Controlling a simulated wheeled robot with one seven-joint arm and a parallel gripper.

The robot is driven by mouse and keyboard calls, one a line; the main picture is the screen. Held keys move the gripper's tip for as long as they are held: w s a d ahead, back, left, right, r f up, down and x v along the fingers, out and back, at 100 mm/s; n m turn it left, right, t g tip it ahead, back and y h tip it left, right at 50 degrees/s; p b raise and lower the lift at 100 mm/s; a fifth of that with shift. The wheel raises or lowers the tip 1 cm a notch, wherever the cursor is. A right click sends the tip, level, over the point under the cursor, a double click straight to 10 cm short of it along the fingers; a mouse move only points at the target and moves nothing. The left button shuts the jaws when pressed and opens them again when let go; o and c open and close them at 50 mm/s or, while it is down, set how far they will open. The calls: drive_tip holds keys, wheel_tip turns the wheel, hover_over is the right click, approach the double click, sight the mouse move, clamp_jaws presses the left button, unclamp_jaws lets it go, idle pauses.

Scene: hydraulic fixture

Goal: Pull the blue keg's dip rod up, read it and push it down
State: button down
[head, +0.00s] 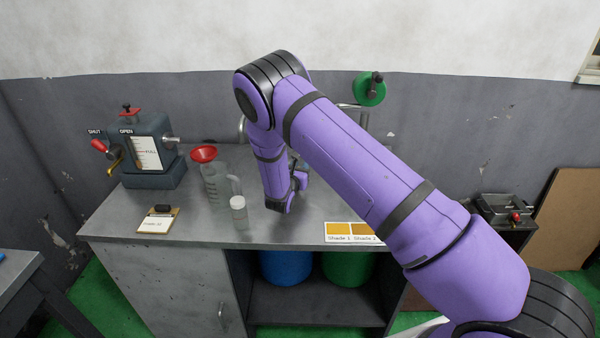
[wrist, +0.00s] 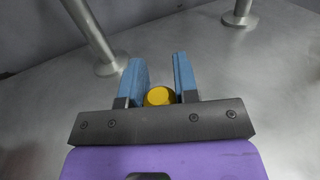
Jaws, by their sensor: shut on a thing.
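The blue keg (head: 286,268) stands under the bench, on the left of the open bay, with its top hidden by the bench. In the wrist view, my gripper (wrist: 160,80) has its two blue fingers on either side of a round yellow knob (wrist: 159,96) and is shut on it. The knob looks like the top of the dip rod; the rod below it is hidden. In the head view my purple arm hides the fingers and the knob, so I cannot see how far the rod is up or any mark on it.
A green keg (head: 347,269) stands beside the blue one. Metal posts (wrist: 101,45) rise near my gripper.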

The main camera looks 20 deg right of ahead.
wheel_tip(320, 180, up, 21)
drive_tip(key=shift+r, duration=0.15)
drive_tip(key=c, duration=0.9)
unclamp_jaws()
drive_tip(key=shift+o, duration=0.2)
drive_tip(key=v, duration=1.1)
